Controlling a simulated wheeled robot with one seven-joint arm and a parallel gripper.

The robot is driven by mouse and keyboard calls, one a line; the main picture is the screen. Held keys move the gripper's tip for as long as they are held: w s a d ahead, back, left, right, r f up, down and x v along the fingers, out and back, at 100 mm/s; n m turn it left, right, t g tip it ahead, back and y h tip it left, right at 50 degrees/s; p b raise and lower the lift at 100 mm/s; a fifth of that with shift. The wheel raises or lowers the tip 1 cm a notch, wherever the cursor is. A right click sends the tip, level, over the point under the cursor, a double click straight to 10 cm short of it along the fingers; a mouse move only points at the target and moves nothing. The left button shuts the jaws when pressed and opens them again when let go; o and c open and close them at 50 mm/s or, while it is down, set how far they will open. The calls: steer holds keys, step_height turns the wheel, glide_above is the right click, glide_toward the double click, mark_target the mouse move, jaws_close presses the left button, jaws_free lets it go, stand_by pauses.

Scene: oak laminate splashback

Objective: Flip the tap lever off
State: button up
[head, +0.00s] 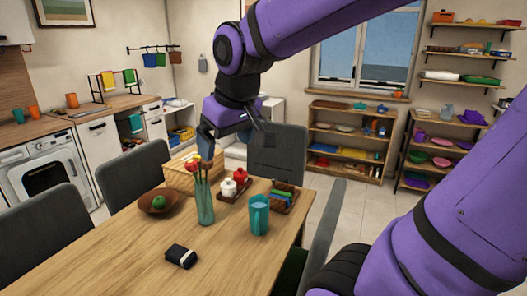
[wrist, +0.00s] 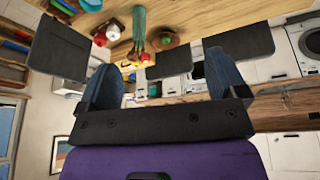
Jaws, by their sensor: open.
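I see no tap or tap lever in either view. My gripper (head: 207,148) hangs above the far part of the dining table in the head view, near the flowers and the wicker basket. In the wrist view, which looks upside down, its two blue fingers (wrist: 165,82) stand wide apart with nothing between them. The gripper is open and empty.
The wooden table (head: 110,262) holds a teal vase (head: 205,203), teal cup (head: 259,216), brown bowl (head: 158,201), wicker basket (head: 180,178) and dark small box (head: 181,256). Grey chairs (head: 277,151) surround it. A washing machine (head: 45,168) and counter stand left; shelves (head: 347,145) stand behind.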

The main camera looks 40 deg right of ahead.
steer(key=s+t, duration=0.1)
steer(key=s, duration=0.9)
steer(key=shift+d+r+m, duration=0.2)
steer(key=shift+r+m, duration=0.15)
steer(key=shift+m, duration=0.05)
steer(key=shift+c, duration=0.5)
